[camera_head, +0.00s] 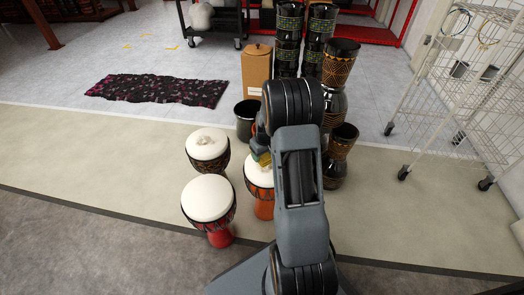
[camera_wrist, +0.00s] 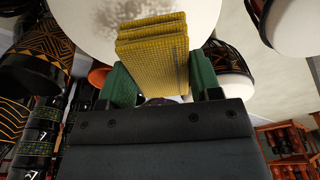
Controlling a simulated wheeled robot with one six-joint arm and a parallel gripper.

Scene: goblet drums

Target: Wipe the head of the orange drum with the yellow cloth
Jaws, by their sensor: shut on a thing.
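The orange drum (camera_head: 264,207) stands behind my arm, its pale head partly hidden by the arm. My gripper (camera_wrist: 162,84) is shut on the folded yellow cloth (camera_wrist: 152,48), between green fingertips. In the head view the cloth (camera_head: 263,159) shows as a small yellow patch at the drum head's back edge. In the wrist view the white drum head (camera_wrist: 80,22) fills the top, with a grey smudge (camera_wrist: 112,14) beside the cloth. The cloth overlaps the head there; I cannot tell whether they touch.
A red drum (camera_head: 208,200) and a dark patterned drum (camera_head: 207,146) stand close on the left. Stacked dark drums (camera_head: 336,105) and a black pot (camera_head: 246,120) are behind. A wire cart (camera_head: 465,100) stands right. The floor at front left is clear.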

